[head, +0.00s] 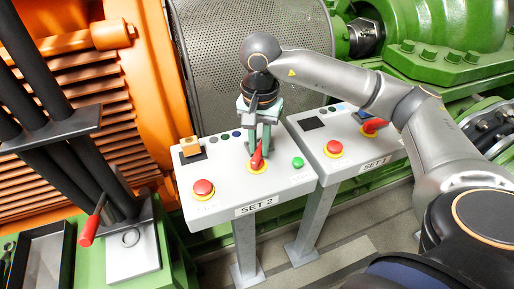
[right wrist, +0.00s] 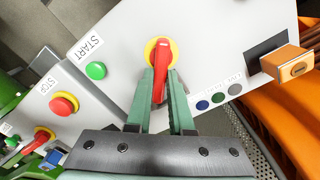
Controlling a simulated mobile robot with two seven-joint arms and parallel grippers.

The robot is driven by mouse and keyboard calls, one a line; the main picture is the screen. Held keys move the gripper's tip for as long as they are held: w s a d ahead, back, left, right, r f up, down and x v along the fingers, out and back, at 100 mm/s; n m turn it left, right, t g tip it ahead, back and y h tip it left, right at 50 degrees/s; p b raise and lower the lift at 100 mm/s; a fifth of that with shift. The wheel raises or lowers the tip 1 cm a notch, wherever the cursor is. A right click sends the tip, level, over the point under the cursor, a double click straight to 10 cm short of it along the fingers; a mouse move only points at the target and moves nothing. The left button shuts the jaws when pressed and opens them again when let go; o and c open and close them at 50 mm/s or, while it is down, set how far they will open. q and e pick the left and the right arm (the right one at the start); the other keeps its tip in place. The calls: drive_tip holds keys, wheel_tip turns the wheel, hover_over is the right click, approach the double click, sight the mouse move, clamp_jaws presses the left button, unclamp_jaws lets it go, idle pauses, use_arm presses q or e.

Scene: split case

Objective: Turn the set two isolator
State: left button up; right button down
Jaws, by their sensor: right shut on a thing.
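The set two isolator (head: 257,156) is a red handle on a yellow disc, in the middle of the white panel marked SET 2 (head: 222,208). It also shows in the right wrist view (right wrist: 161,62), between the green fingers. My right gripper (head: 261,145) reaches down over the panel. Its fingertips (right wrist: 161,88) are shut on the red handle from both sides. The fingers hide part of the handle in the head view. My left gripper is not in view.
The SET 2 panel also carries a red stop button (head: 203,188), a green start button (head: 298,162) and a brass padlock-like block (head: 189,145). The SET 1 panel (head: 345,165) stands close on the right with its own red handle (head: 374,126). Orange machinery (head: 150,60) is at left.

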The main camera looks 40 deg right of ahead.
drive_tip(key=m, duration=0.2)
drive_tip(key=m+b, duration=0.1)
drive_tip(key=s+m+b, duration=0.1)
drive_tip(key=m, duration=0.1)
drive_tip(key=shift+d+m, duration=0.25)
drive_tip(key=shift+m, duration=0.05)
drive_tip(key=m, duration=0.1)
drive_tip(key=m+b, duration=0.1)
drive_tip(key=m, duration=0.1)
drive_tip(key=shift+s, duration=0.25)
drive_tip(key=shift+m, duration=0.7)
drive_tip(key=shift+s, duration=0.1)
drive_tip(key=c, duration=0.8)
unclamp_jaws()
